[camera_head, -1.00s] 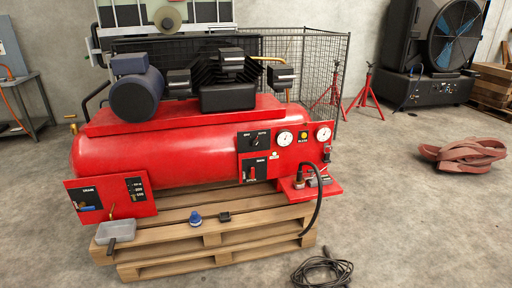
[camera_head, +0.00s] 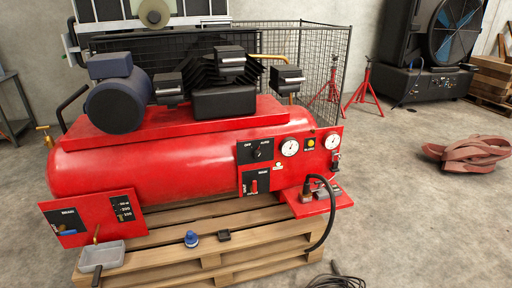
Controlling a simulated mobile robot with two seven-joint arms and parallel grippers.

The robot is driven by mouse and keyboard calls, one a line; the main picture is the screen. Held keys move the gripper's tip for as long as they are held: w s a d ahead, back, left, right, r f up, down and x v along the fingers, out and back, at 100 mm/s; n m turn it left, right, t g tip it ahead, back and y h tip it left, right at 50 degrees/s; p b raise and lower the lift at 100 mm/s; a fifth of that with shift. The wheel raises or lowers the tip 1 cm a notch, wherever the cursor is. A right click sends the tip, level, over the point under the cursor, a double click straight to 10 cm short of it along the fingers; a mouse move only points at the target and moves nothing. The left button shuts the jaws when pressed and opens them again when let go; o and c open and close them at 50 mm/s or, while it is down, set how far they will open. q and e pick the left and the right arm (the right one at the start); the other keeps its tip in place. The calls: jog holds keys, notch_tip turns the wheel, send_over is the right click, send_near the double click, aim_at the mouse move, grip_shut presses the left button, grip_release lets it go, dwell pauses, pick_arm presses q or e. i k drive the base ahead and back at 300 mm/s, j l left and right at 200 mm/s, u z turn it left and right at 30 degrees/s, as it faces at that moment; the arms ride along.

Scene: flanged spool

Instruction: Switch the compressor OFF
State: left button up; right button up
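The red compressor (camera_head: 160,165) stands on a wooden pallet, with a dark motor (camera_head: 118,95) and pump (camera_head: 225,95) on top. Its front right panel carries a black switch plate (camera_head: 255,151) with a small knob, and below it another black plate with a red lever (camera_head: 254,186). Two white gauges (camera_head: 289,147) and a yellow indicator (camera_head: 310,143) sit to the right. The labels on the switch plate are too small to read surely. Neither of my grippers is in view.
The pallet (camera_head: 205,262) holds a grey tray (camera_head: 101,256), a blue cap (camera_head: 191,239) and a small black block (camera_head: 224,235) at its front. A black hose (camera_head: 325,225) hangs at the right. A wire cage (camera_head: 315,70) stands behind.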

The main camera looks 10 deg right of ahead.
aim_at(257, 155)
jog(key=i, duration=0.5)
jog(key=i+j+z, duration=0.1)
jog(key=i, duration=0.4)
jog(key=i+j, duration=0.15)
jog(key=i, duration=0.35)
jog(key=i+j+z, duration=0.1)
jog(key=i, duration=0.4)
